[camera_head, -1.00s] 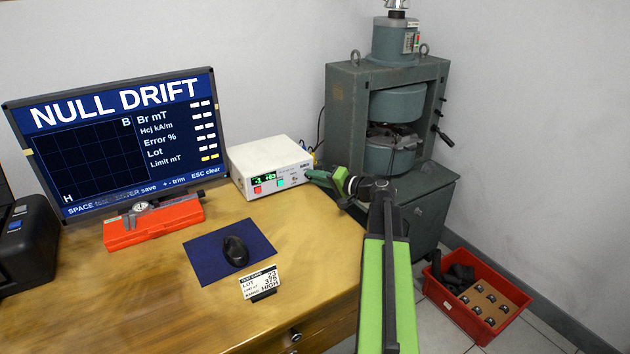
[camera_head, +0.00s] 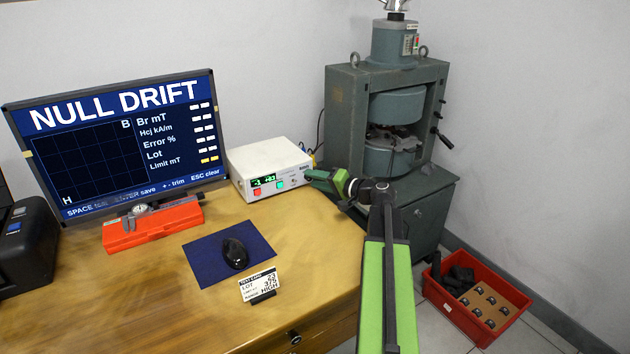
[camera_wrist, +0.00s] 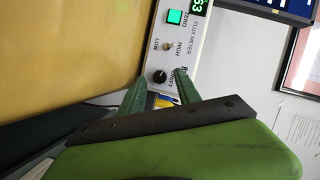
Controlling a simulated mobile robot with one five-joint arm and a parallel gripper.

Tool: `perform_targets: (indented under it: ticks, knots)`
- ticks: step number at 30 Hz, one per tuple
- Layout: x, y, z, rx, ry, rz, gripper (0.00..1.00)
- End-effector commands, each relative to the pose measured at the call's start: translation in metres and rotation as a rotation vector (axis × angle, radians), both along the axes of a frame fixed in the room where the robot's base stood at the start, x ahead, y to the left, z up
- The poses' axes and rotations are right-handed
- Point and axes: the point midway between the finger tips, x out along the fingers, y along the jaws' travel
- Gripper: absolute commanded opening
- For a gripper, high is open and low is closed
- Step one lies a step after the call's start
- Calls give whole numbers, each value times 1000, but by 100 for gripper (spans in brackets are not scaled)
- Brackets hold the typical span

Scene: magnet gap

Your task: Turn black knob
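The black knob (camera_wrist: 159,76) is on the front panel of the white flux meter (camera_wrist: 189,62), below a small toggle marked LOW and HIGH. My gripper (camera_wrist: 161,77) is open, with one green finger on each side of the knob. Gaps show between fingers and knob, but I cannot tell how far the tips reach along it. In the head view, my gripper (camera_head: 308,178) is at the right end of the flux meter's (camera_head: 262,158) front, and it hides the knob.
The meter has a green ZERO button (camera_wrist: 174,17) and a lit display (camera_head: 264,181). A monitor (camera_head: 120,140) reads NULL DRIFT. A test card (camera_head: 259,284) and a mouse (camera_head: 234,253) on a blue mat are in front. A grey press (camera_head: 343,110) stands at the right.

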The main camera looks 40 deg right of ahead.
Motion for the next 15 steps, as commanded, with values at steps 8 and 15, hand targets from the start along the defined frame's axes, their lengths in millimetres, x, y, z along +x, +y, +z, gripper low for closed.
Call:
perform_targets:
  ticks: [8, 15]
  knots:
    - [-52, -15, 12, 0, -1, -5, 40]
    - [-116, -35, 22, 0, -1, -4, 40]
